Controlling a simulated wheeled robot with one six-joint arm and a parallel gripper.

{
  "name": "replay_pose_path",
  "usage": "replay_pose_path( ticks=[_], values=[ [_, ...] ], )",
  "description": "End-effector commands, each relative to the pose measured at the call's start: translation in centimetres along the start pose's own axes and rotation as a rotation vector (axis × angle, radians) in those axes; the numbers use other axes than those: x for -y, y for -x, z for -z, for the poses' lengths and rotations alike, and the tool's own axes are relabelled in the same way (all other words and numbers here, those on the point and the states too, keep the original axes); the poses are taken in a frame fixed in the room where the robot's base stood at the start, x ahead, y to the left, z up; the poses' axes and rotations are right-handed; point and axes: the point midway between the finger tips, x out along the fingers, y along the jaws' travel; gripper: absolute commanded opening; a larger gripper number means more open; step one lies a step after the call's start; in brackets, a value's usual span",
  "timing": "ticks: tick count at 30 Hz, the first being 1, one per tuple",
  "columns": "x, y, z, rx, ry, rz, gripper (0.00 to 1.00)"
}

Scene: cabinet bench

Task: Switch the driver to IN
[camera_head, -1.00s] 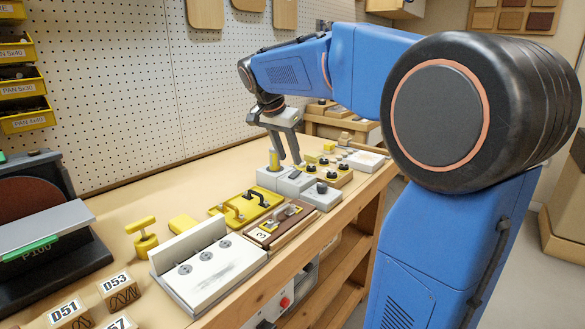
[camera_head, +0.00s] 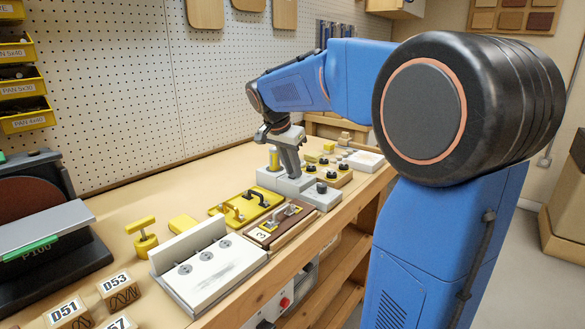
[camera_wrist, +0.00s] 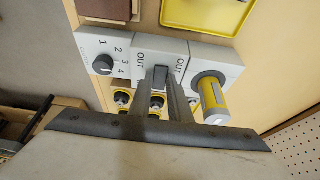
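A pale grey control block (camera_wrist: 88,45) stands on the bench and also shows in the head view (camera_head: 322,199). Its middle part carries a dark switch lever (camera_wrist: 158,75) with the word OUT beside it. Its right part carries a yellow and grey cylinder (camera_wrist: 212,98), with another OUT next to it. Its left part has a dark dial (camera_wrist: 103,65) with numbers. Which part is the driver is not readable. My gripper (camera_wrist: 174,82) points down over the middle part, its fingers close together beside the dark lever. Contact cannot be judged. In the head view my gripper (camera_head: 292,176) is over the block.
The bench's front edge (camera_head: 350,208) is close.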

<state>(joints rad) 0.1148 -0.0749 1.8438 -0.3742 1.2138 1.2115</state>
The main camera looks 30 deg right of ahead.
Motion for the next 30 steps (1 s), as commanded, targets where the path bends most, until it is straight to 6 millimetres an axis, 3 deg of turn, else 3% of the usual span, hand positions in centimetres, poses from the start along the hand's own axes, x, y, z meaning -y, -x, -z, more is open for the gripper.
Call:
replay_pose_path(
  ticks=[8, 21, 30],
  values=[
    [-0.1, -0.1, 0.4, 0.069, -0.005, -0.005, 0.0],
    [-0.1, -0.4, 1.4, 0.36, -0.004, -0.004, 0.0],
    [0.0, -0.3, 1.4, 0.401, 0.0, -0.001, 0.0]
  ],
)
